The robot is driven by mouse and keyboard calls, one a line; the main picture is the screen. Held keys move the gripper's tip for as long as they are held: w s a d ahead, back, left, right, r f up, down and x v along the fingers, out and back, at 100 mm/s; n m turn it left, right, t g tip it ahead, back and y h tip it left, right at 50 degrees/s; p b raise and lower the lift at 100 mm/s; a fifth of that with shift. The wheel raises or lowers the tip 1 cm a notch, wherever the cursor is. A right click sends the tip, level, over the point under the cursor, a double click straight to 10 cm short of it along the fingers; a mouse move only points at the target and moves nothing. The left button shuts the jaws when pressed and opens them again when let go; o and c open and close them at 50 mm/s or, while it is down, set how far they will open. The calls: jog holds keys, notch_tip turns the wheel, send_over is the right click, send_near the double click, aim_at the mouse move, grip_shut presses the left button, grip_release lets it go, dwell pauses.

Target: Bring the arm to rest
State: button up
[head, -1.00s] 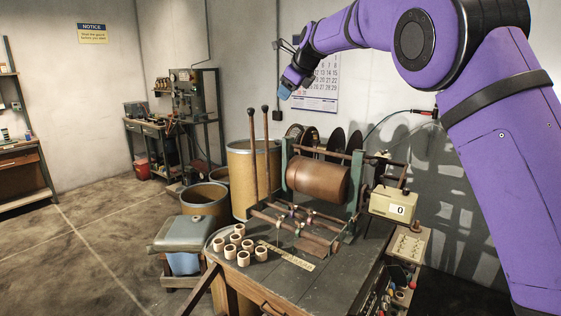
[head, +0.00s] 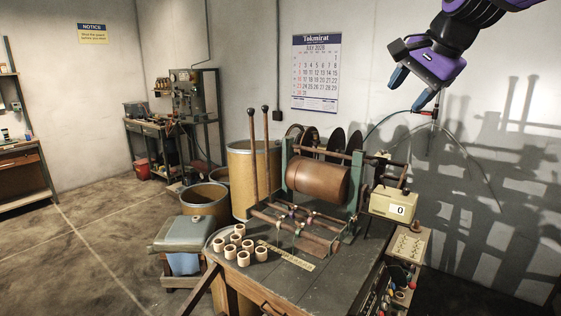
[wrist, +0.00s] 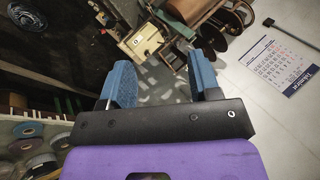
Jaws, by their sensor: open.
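My purple gripper (head: 411,89) with blue fingers is high at the upper right in the head view, in front of the wall and above the right end of the bench. Its two fingers stand apart with nothing between them. In the wrist view both blue fingers (wrist: 162,82) show spread and empty. The winding machine with its brown drum (head: 318,180) stands on the bench (head: 305,279) below and left of the gripper, well apart from it. The rest of my arm is mostly outside the head view.
Several pale spools (head: 240,245) stand at the bench's left. A cream counter box (head: 393,203) reading 0 is at the drum's right. Tall brown posts (head: 265,150) rise behind the spools. A calendar (head: 316,72) hangs on the wall. The air around my gripper is clear.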

jog(key=s+d+f+n+h, duration=0.1)
jog(key=s+f+n, duration=0.2)
jog(key=s, duration=0.5)
jog(key=s+d+f+n+h, duration=0.1)
jog(key=s+f+n, duration=0.3)
jog(key=s, duration=0.5)
jog(key=s+d+f+n+g, duration=0.1)
jog(key=s+d+f+n, duration=0.2)
jog(key=s+f, duration=0.3)
jog(key=s, duration=0.2)
jog(key=shift+s+d+f+n+h, duration=0.25)
jog(key=shift+s+f+n+h, duration=0.05)
jog(key=shift+h, duration=0.1)
jog(key=shift+c, duration=0.3)
